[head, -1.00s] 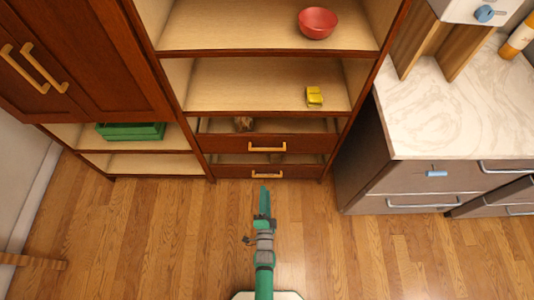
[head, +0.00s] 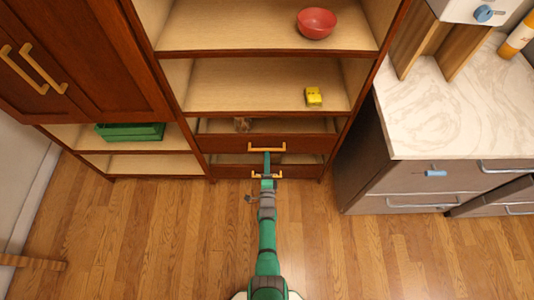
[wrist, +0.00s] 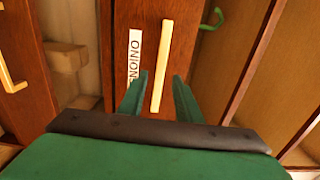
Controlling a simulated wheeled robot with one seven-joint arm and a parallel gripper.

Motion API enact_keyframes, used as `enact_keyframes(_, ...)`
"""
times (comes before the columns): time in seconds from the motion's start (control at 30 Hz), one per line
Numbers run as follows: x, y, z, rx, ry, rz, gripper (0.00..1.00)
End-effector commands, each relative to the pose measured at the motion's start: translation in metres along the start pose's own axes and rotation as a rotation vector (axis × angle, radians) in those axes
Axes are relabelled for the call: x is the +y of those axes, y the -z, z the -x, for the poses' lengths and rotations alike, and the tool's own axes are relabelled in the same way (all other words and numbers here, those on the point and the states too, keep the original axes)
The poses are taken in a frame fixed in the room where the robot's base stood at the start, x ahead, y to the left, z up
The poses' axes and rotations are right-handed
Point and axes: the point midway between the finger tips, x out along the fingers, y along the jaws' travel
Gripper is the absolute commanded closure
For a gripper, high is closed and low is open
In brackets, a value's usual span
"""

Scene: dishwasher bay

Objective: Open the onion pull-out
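The onion pull-out (head: 225,145) is the upper of two low drawers in the cabinet. It has a dark red-brown front and a yellow bar handle (head: 266,149). The wrist view shows the front (wrist: 157,60) turned sideways, with a white ONION label (wrist: 134,58) beside the handle (wrist: 163,65). My gripper (head: 267,155) is open and empty in front of this handle. In the wrist view its green fingers (wrist: 158,98) stand on either side of the bar with gaps. I cannot tell how deep they reach. The pull-out appears shut.
The lower drawer's handle (head: 238,174) is just below, partly behind my gripper; it also shows in the wrist view (wrist: 12,82). A red bowl (head: 316,23) and a yellow object (head: 313,97) sit on shelves above. A grey counter unit (head: 375,180) stands right.

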Motion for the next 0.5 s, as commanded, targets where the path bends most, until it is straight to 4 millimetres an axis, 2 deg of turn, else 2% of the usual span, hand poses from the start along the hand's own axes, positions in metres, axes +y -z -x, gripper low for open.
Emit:
enact_keyframes(0.1, -0.001, 0.000, -0.017, -0.001, 0.000, 0.001, 0.69)
enact_keyframes(0.23, -0.001, 0.000, -0.029, -0.001, 0.001, 0.001, 0.69)
enact_keyframes(0.5, 0.000, 0.000, -0.039, 0.000, -0.001, 0.000, 0.69)
